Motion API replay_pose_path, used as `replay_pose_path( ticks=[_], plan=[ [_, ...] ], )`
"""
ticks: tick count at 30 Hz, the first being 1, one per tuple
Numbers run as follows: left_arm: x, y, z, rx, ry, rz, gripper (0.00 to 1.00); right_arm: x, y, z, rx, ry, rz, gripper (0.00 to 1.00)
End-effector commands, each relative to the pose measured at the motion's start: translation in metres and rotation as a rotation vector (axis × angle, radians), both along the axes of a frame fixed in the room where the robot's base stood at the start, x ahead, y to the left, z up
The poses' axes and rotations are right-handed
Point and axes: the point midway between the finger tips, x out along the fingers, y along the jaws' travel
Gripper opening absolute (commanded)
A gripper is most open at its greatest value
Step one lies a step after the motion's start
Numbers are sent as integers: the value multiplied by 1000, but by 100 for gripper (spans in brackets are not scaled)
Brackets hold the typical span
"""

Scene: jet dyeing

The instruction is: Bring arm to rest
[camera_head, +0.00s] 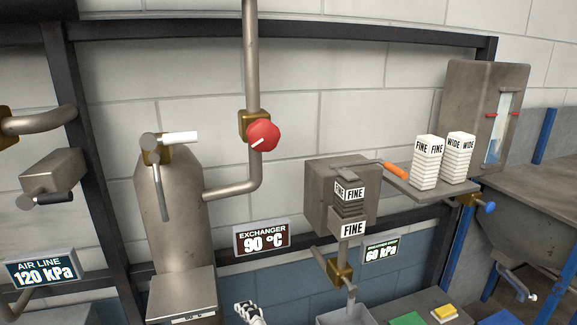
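A small black and white piece, seemingly the tip of one of my grippers (250,314), shows at the bottom edge, left of centre. It slants down to the right, which suggests my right arm, but the rest is cut off. I cannot see its fingers clearly, nor whether it holds anything. It appears in front of the wall, below the exchanger display (262,239), which reads 90 °C. No other part of my arms is clearly visible.
A grey vessel (172,210) with a pipe and red knob (263,135) stands left. A grey box holding FINE cartridges (350,207) is right of centre. A shelf (398,183) carries FINE (427,163) and WIDE (459,158) stacks. Coloured pads (445,313) lie lower right.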

Motion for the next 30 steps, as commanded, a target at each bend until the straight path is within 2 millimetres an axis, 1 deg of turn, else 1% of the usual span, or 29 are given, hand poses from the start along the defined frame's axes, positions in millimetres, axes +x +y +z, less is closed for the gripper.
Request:
replay_pose_path(
  ticks=[1, 2, 3, 5, 6, 8, 9, 11, 12, 15, 18, 21, 24, 30],
  plan=[
    [2, 18, -56, -64, 40, 54, 71, 0, 0, -33, 0, 0, 0, 47],
    [2, 26, -80, -108, 64, 80, 71, 0, 0, -44, 0, 0, 0, 47],
    [2, 36, -111, -170, 92, 118, 71, 0, 0, -58, 0, 0, 0, 47],
    [0, 49, -159, -272, 127, 177, 71, 0, 0, -79, 0, 0, 0, 47],
    [-1, 57, -190, -345, 145, 220, 71, 0, 0, -94, 0, 0, 0, 47],
    [-4, 67, -233, -458, 162, 284, 71, 0, 0, -115, 0, 0, 0, 47],
    [-6, 73, -260, -536, 168, 329, 71, 0, 0, -129, 0, 0, 0, 47],
    [-8, 81, -299, -656, 165, 396, 71, 0, 0, -150, 0, 0, 0, 47],
    [-9, 85, -323, -737, 157, 441, 71, -1, 0, -163, 0, 0, 0, 47],
    [-9, 95, -372, -927, 117, 543, 71, -1, 0, -194, 0, 0, 0, 47],
    [-8, 103, -405, -1082, 64, 624, 71, -1, 0, -216, 0, 0, 0, 47],
    [-6, 108, -423, -1188, 20, 677, 71, -1, 0, -229, 0, 0, 0, 47],
    [-4, 111, -430, -1244, -8, 704, 71, 0, 0, -233, 0, 0, 0, 47],
    [-4, 112, -430, -1256, -13, 708, 71, 0, 0, -234, 0, 0, 0, 47]
  ],
)
